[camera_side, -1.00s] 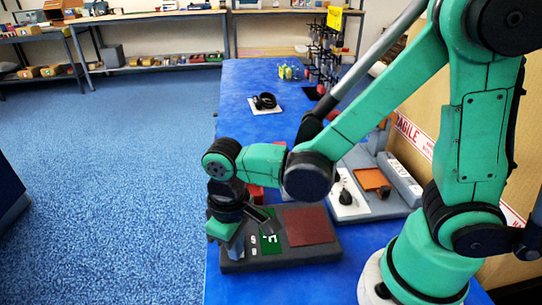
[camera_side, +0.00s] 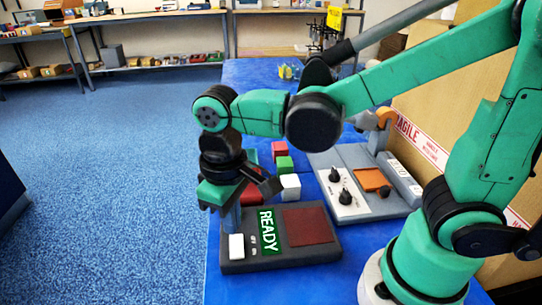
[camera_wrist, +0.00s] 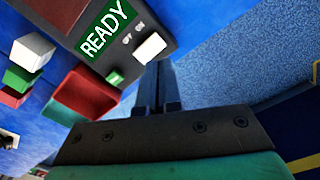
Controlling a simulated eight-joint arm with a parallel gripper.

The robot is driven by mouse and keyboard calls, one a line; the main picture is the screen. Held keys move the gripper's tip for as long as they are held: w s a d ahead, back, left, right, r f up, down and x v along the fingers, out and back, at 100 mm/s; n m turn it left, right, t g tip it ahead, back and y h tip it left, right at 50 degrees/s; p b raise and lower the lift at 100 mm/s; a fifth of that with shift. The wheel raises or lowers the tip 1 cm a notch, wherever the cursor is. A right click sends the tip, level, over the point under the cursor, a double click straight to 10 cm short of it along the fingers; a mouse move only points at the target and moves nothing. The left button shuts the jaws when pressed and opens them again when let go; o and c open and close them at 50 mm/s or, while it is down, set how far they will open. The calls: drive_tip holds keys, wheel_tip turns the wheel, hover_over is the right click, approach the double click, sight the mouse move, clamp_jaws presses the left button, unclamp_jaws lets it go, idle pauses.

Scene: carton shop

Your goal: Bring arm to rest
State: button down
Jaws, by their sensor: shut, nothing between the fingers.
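My gripper (camera_side: 230,226) points down over the back left end of a dark grey control box (camera_side: 290,258). In the wrist view its two fingers (camera_wrist: 159,82) lie together with nothing between them. The box has a green screen (camera_side: 268,231) reading READY, a white rocker switch (camera_side: 237,246) marked OFF and ON, and a dark red pad (camera_side: 307,227). The fingertips are close to the switch; I cannot tell whether they touch the box. The switch also shows in the wrist view (camera_wrist: 150,47), just beyond the fingers.
Red (camera_side: 279,149), green (camera_side: 285,164) and white (camera_side: 290,187) blocks stand behind the box, near a red tray (camera_wrist: 85,93). A grey machine with knobs (camera_side: 352,180) is to the right. A large carton (camera_side: 470,110) stands behind my arm. Open floor lies left of the blue table.

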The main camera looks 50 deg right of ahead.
drive_tip(key=shift+r, duration=0.25)
drive_tip(key=w+d+r+m+t, duration=0.1)
drive_tip(key=d+r+m+t, duration=0.2)
drive_tip(key=d+t, duration=0.4)
drive_tip(key=d, duration=0.4)
